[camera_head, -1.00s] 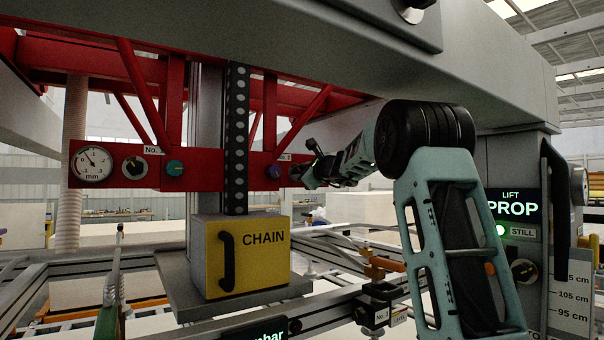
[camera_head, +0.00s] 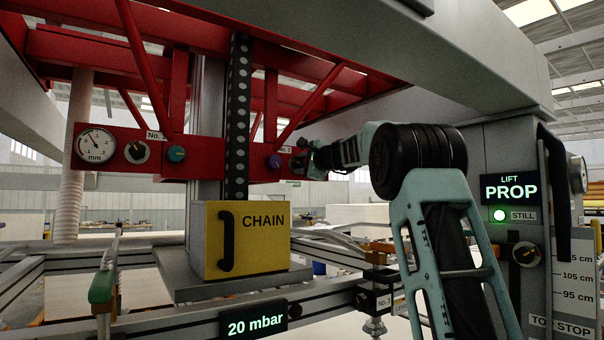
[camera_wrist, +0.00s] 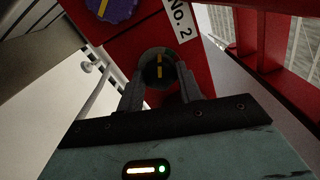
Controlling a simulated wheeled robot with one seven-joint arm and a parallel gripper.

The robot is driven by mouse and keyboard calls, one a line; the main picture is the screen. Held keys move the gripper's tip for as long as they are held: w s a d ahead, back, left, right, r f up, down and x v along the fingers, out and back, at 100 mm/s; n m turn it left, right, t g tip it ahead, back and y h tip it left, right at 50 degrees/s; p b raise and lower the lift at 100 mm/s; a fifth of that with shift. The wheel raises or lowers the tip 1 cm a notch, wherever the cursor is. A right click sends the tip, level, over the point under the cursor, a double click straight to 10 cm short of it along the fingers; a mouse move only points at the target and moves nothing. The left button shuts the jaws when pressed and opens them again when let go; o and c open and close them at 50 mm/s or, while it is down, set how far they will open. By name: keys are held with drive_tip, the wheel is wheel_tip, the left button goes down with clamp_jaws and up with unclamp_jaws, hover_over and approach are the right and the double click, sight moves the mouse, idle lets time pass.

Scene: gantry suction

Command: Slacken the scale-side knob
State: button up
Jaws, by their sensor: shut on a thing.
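A dark round knob (camera_wrist: 157,57) with a yellow mark sits on the red beam beside the No. 2 label (camera_wrist: 181,18). My gripper (camera_wrist: 160,80) is shut on this knob, one finger on each side. In the head view my gripper (camera_head: 303,161) is at the right end of the beam and hides most of that knob. A purple knob (camera_wrist: 112,8) with a yellow mark is close by, and it also shows in the head view (camera_head: 274,161). The yellow mark on the gripped knob points roughly along my fingers.
The red beam (camera_head: 220,185) also carries a teal knob (camera_head: 176,154), a black-and-white selector (camera_head: 136,152) and an mm gauge (camera_head: 95,144). A yellow CHAIN box (camera_head: 265,258) stands below. At right, the grey column has a PROP display (camera_head: 511,189), a black knob (camera_head: 526,254) and a cm scale (camera_head: 576,287).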

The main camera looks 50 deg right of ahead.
drive_tip(key=shift+f+n+b, duration=0.15)
drive_tip(key=shift+n+b, duration=0.2)
drive_tip(key=shift+n, duration=0.15)
drive_tip(key=o, duration=1)
drive_tip(key=shift+s, duration=0.1)
drive_tip(key=b+v, duration=0.6)
drive_tip(key=v, duration=1.1)
drive_tip(key=shift+a+b, duration=0.15)
drive_tip(key=shift+b, duration=0.2)
